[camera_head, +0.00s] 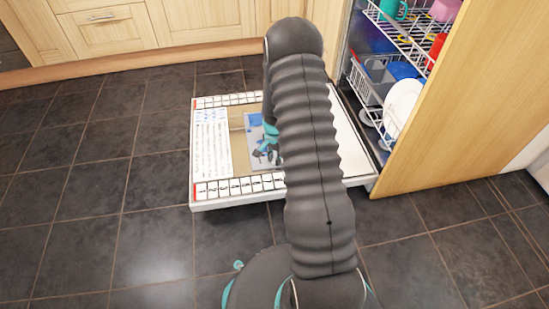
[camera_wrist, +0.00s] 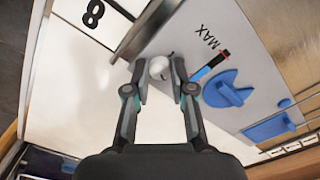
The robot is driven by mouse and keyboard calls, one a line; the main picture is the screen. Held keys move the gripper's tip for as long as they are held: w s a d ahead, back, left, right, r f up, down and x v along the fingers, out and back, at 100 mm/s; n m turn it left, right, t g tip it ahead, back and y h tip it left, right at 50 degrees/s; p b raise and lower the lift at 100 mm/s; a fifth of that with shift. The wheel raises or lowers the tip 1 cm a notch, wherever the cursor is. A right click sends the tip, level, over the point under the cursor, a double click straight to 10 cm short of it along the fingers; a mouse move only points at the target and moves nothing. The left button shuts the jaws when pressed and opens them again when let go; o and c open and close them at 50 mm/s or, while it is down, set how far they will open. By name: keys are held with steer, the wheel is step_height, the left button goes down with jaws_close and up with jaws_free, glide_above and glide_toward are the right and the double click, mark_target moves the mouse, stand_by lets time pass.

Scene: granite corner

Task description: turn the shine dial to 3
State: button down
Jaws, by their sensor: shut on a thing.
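My gripper (camera_wrist: 159,74) is shut on a small round, pale grey-white knob, the shine dial (camera_wrist: 159,65), in the wrist view. One finger is on each side of it. Any pointer or numbers on the dial are too small or hidden to read. The dial sits on a light grey panel (camera_wrist: 205,25) with the word MAX and a red, blue and black gauge mark beside it. In the head view my arm covers the dial, and only part of the gripper shows beside the grey panel on the lowered dishwasher door (camera_head: 340,130).
Blue fittings (camera_wrist: 230,90) lie on the panel right of the gripper, close to the right finger. A large printed 8 (camera_wrist: 93,14) is on the white door surface. The open dishwasher's racks (camera_head: 365,80) hold dishes at upper right. Dark tiled floor (camera_head: 90,210) lies clear to the left.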

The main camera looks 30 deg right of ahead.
stand_by(0.4)
steer(key=c, duration=1)
jaws_free()
step_height(320, 180, up, 12)
